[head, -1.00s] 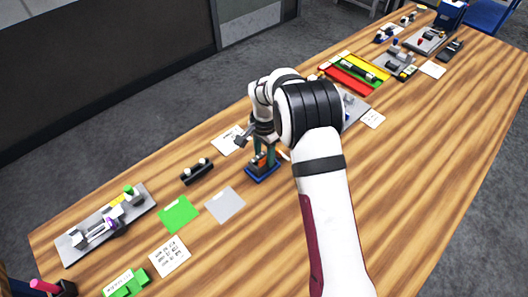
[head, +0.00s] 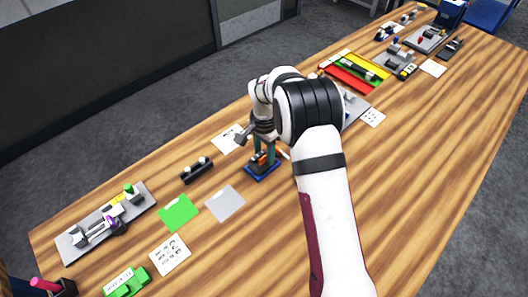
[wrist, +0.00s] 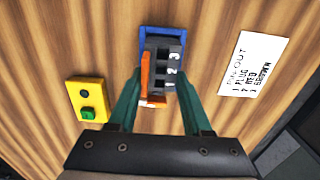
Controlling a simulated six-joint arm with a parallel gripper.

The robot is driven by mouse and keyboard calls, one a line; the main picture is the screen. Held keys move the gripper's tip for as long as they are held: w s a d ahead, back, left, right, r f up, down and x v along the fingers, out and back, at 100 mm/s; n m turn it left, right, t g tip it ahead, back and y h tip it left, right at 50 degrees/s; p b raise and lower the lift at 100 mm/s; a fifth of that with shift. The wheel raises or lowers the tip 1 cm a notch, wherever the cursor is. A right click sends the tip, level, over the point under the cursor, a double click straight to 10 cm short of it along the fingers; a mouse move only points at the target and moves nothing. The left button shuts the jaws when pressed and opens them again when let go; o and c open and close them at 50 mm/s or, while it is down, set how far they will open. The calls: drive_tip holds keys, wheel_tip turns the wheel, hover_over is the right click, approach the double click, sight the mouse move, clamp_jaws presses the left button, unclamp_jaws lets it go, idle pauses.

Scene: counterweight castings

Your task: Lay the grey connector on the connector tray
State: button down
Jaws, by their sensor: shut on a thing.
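The grey connector (wrist: 168,62) is a dark grey block with the numbers 1, 2 and 3 along one side and an orange lever (wrist: 146,80) on its left. My gripper (wrist: 160,84) is shut on it, with a green finger on each side. A blue tray (wrist: 146,34) lies directly under the connector in the wrist view; I cannot tell if they touch. In the head view, my gripper (head: 264,150) points down at the blue tray (head: 262,175), and the connector is mostly hidden between the fingers.
A yellow box with a green button (wrist: 87,100) and a printed card (wrist: 252,64) flank the tray. The front right of the table is bare.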

drive_tip(key=shift+f, duration=0.65)
drive_tip(key=shift+c, duration=1.3)
unclamp_jaws()
drive_tip(key=shift+r, duration=3.5)
